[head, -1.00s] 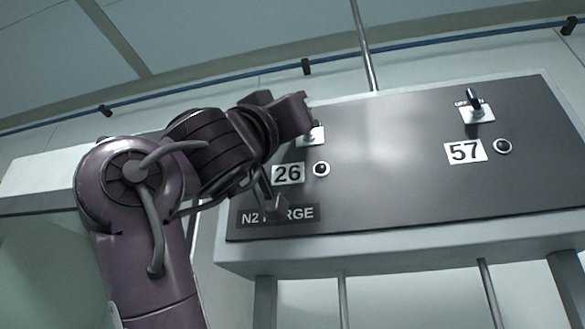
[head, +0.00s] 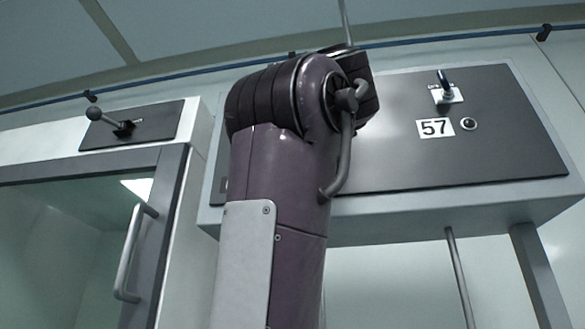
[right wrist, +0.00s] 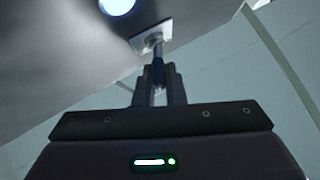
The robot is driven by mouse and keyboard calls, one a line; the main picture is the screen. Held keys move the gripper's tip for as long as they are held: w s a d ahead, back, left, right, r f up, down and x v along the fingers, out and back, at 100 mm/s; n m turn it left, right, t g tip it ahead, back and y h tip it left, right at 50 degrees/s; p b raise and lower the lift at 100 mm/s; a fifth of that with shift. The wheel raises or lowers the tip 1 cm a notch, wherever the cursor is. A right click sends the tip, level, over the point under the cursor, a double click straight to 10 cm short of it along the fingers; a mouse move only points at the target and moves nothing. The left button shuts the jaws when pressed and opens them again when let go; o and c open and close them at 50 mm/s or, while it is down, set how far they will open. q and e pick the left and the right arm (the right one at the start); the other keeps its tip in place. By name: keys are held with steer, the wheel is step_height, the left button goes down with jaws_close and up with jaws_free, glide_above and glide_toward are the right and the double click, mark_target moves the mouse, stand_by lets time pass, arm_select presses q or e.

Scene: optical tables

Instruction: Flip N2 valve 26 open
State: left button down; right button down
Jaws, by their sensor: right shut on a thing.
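In the right wrist view my right gripper (right wrist: 157,88) is shut on the lever of a toggle valve (right wrist: 157,68), which stands out from a small pale mounting plate (right wrist: 150,36) on a panel. A round, bright bluish-white light (right wrist: 117,4) shows beside it at the top edge. No number label shows in that view. In the head view my arm covers the left part of the dark panel (head: 400,160), hiding the 26 label, its valve and the gripper. My left gripper is in neither view.
On the panel's right are a second toggle valve (head: 445,88), the 57 label (head: 435,128) and a round indicator (head: 470,124). At left stands a cabinet with a ball-ended lever (head: 108,120) and a door handle (head: 132,252). A blue pipe (head: 400,44) runs along the wall behind.

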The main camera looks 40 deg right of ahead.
steer(key=shift+d+n+t+y, duration=0.15)
steer(key=shift+n+t+y, duration=0.35)
steer(key=shift+y, duration=0.6)
steer(key=c, duration=1.5)
jaws_free()
steer(key=b+v, duration=0.5)
steer(key=v, duration=0.3)
steer(key=shift+b, duration=0.35)
steer(key=shift+d, duration=0.1)
